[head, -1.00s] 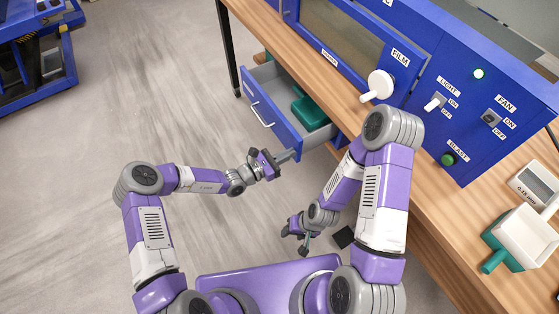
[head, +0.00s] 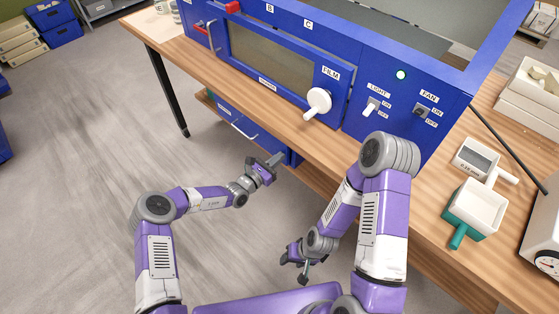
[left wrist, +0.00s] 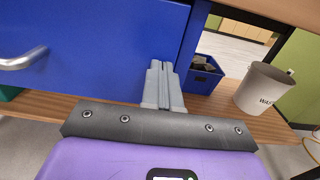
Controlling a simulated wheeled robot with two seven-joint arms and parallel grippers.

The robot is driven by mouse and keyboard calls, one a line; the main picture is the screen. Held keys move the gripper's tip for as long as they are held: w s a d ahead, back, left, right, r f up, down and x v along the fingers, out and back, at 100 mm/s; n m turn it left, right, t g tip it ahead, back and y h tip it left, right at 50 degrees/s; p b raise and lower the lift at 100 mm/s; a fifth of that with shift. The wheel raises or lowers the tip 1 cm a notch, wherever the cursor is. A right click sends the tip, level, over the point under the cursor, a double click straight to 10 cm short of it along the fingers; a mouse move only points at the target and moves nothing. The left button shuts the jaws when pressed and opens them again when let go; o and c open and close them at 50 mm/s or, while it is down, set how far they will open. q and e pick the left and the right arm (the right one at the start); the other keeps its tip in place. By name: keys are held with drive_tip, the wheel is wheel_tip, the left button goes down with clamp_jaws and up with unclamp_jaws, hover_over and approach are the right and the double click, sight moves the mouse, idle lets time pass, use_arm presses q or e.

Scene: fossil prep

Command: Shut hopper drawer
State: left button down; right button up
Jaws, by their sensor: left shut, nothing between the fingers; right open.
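The hopper drawer (head: 232,116) has a blue front with a pale bar handle and sits under the wooden bench. Its front is close in beneath the bench edge and no interior shows; any small remaining gap cannot be judged. My left gripper (head: 277,159) is shut and empty at the right end of the drawer front. In the left wrist view its fingers (left wrist: 164,84) point at the blue front (left wrist: 100,62) near its right edge, with the handle (left wrist: 22,59) to the left; contact cannot be told. My right gripper (head: 297,268) is open and empty, low beside the bench.
The blue cabinet (head: 345,85) with a white film knob (head: 318,102) stands on the bench (head: 290,125). The left wrist view shows a waste bin (left wrist: 262,90) and a blue crate (left wrist: 204,76). The floor at left is clear.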

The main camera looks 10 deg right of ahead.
use_arm(q)
drive_tip(key=shift+d+r, duration=0.25)
drive_tip(key=shift+r, duration=0.05)
drive_tip(key=shift+a, duration=0.1)
drive_tip(key=p+v, duration=0.4)
drive_tip(key=v, duration=1)
drive_tip(key=shift+f, duration=0.25)
drive_tip(key=shift+a, duration=0.1)
